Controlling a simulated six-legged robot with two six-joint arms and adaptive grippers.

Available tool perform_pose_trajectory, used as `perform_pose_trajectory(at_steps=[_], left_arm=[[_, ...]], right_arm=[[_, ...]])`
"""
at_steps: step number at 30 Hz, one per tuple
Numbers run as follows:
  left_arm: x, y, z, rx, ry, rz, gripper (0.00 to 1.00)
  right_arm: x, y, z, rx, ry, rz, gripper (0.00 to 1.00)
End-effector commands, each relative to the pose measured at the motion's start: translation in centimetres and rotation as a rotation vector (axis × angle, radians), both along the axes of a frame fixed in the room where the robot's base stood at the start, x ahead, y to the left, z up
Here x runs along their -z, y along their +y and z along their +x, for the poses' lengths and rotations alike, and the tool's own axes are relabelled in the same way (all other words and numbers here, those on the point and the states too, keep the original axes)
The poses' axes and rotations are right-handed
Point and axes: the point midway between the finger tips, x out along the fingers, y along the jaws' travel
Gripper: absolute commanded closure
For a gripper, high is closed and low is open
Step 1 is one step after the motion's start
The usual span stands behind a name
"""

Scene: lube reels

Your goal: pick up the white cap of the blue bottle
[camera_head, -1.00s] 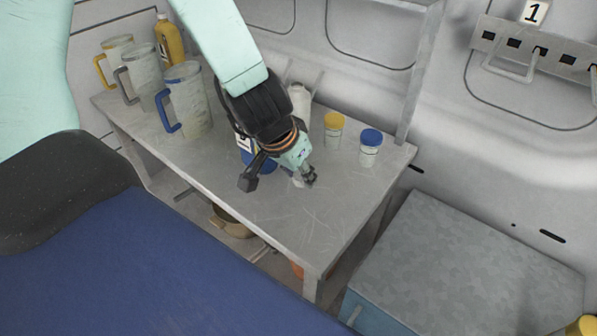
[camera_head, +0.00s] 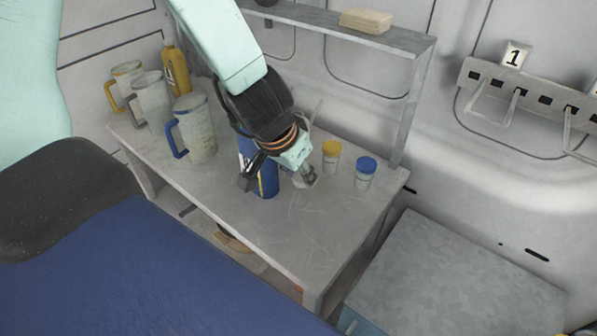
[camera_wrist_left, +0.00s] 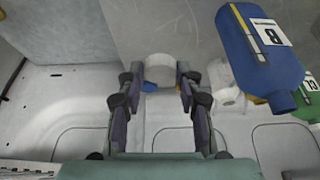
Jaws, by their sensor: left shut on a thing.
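The blue bottle (camera_head: 269,181) stands on the table, partly behind my left arm. In the left wrist view, the blue bottle (camera_wrist_left: 258,48) shows a white label and a bare blue neck with no cap on it. My left gripper (camera_head: 308,175) is to the right of the bottle in the head view, apart from it. In the left wrist view, my left gripper (camera_wrist_left: 159,76) is shut on the white cap (camera_wrist_left: 159,66), which sits between the fingertips. My right gripper is not in view.
Jars with a yellow lid (camera_head: 331,157) and a blue lid (camera_head: 366,173) stand close to the right. Several mugs (camera_head: 195,130) and a yellow bottle (camera_head: 176,70) stand at the left. A shelf (camera_head: 345,38) is above. The table's front right (camera_head: 310,225) is clear.

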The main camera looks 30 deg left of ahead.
Motion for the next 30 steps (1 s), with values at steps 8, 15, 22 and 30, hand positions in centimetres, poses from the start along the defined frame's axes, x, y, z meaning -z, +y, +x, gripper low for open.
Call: perform_pose_trajectory(at_steps=[8, 15, 22, 30], left_arm=[[-3.5, 0.0, 0.0, -0.002, -0.001, -0.001, 0.77], [-4.6, 0.1, 0.1, -0.002, -0.002, 0.002, 0.77], [-5.7, 0.1, 0.1, -0.002, -0.001, 0.002, 0.77], [-7.1, 0.1, 0.1, -0.003, -0.002, 0.002, 0.77]], right_arm=[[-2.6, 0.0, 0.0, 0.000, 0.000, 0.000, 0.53], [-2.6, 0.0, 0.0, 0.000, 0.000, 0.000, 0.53], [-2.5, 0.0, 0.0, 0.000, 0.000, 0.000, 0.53], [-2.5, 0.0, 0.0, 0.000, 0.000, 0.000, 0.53]])
